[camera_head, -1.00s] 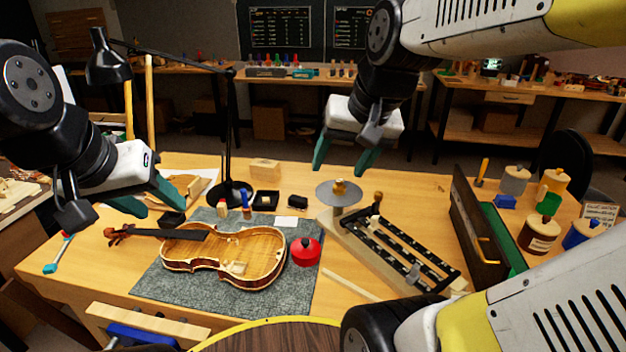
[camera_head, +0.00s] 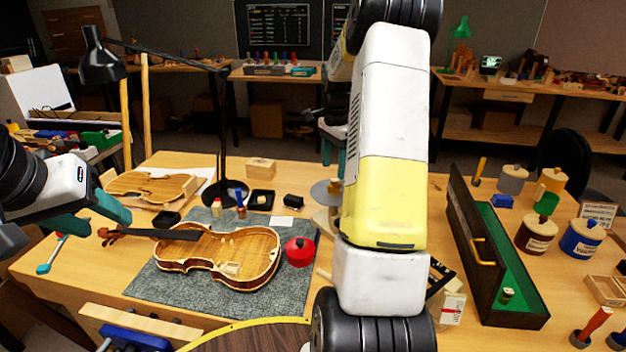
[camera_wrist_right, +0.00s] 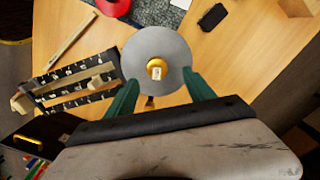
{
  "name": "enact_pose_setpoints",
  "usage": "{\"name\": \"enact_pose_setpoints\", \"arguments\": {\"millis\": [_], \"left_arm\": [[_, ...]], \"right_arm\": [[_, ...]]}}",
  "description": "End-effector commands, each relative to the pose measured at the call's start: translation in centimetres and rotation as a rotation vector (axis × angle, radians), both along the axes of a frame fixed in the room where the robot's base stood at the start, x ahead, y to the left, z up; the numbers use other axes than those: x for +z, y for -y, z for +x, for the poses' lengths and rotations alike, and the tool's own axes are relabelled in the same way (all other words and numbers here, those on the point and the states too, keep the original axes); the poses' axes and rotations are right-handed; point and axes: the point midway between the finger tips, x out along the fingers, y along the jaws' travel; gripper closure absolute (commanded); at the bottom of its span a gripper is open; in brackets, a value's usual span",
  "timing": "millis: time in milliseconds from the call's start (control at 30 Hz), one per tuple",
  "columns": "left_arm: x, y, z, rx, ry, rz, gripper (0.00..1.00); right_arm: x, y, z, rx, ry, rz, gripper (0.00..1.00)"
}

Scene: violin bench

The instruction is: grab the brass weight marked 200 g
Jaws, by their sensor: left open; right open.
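A small brass weight (camera_wrist_right: 156,68) with a pale label sits near the middle of a round grey pan (camera_wrist_right: 150,50) in the right wrist view. I cannot read its label. My right gripper (camera_wrist_right: 160,78) is open, its green fingers spread to either side just short of the weight, over the pan's near edge. I cannot tell its height above the pan. In the head view my right arm hides most of the balance, and only the left part of the pan (camera_head: 320,193) shows clearly. My left gripper (camera_head: 106,222) is open and empty at the table's left side.
A violin (camera_head: 220,252) and red pot (camera_head: 300,251) rest on a grey mat (camera_head: 150,283). An open green-lined case (camera_head: 515,262) holds a small brass piece (camera_head: 507,295). Jars stand at the right.

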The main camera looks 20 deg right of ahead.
Motion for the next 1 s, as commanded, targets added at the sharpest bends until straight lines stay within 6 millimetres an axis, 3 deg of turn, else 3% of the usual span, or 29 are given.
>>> {"name": "enact_pose_setpoints", "arguments": {"millis": [400, 700, 767, 1000], "left_arm": [[0.0, 0.0, 0.0, 0.0, 0.0, 0.0, 0.52], [0.0, 0.0, 0.0, 0.0, 0.0, 0.0, 0.52], [0.0, 0.0, 0.0, 0.0, 0.0, 0.0, 0.52], [0.0, 0.0, 0.0, 0.0, 0.0, 0.0, 0.52]], "right_arm": [[-5.6, 0.0, -0.6, 0.003, -0.001, 0.001, 0.38], [-6.1, 0.0, -0.6, 0.004, 0.002, 0.0, 0.38], [-6.1, 0.0, -0.6, 0.004, 0.002, 0.0, 0.45], [-6.1, 0.0, -0.6, 0.004, 0.002, 0.0, 0.93]]}}
